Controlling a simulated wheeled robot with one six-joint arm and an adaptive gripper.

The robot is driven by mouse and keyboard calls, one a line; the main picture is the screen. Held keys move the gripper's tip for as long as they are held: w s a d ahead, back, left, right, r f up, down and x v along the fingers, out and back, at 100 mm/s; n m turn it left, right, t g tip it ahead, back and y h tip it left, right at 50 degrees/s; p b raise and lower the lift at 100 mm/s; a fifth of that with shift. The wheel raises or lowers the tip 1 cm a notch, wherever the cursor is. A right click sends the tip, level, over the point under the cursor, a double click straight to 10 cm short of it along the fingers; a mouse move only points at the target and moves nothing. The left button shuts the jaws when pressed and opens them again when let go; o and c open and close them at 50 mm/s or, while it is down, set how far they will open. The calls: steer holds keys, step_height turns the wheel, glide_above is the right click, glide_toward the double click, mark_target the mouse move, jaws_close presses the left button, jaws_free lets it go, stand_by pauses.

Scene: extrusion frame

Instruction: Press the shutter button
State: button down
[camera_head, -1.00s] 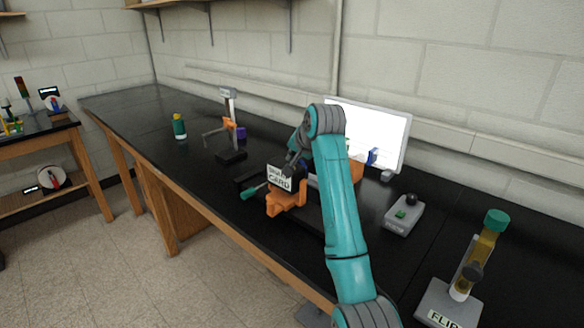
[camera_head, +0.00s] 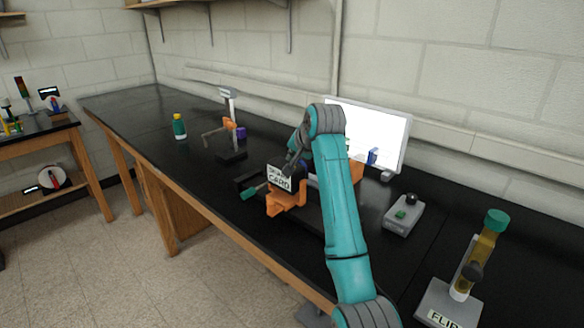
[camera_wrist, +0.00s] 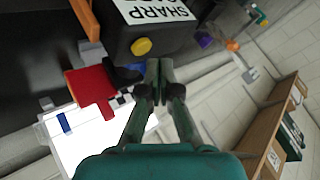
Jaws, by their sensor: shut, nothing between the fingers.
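A yellow round button (camera_wrist: 141,46) sits on the face of a dark box (camera_wrist: 115,35) in the wrist view. I take it for the shutter button; no label on it is readable. My gripper (camera_wrist: 159,66) is shut and empty, its tips close to the button, just right of and below it in the picture. I cannot tell whether they touch the box. In the head view my gripper (camera_head: 290,164) is at the box behind the white "SHARP CARD" sign (camera_head: 279,178), and the button is hidden there. The sign also shows in the wrist view (camera_wrist: 155,10).
A lit white panel (camera_head: 385,130) stands behind my arm. An orange mount (camera_head: 285,200) is below the sign. A grey button box (camera_head: 403,215) and a tilted tube on a stand (camera_head: 470,265) are to the right. A jointed stand (camera_head: 231,130) and a green bottle (camera_head: 179,127) are to the left.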

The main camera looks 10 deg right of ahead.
steer(key=shift+f, duration=0.15)
steer(key=shift+f, duration=0.3)
steer(key=shift+f, duration=0.45)
stand_by(1.2)
steer(key=shift+r, duration=0.9)
steer(key=shift+r, duration=0.1)
steer(key=shift+r, duration=2.35)
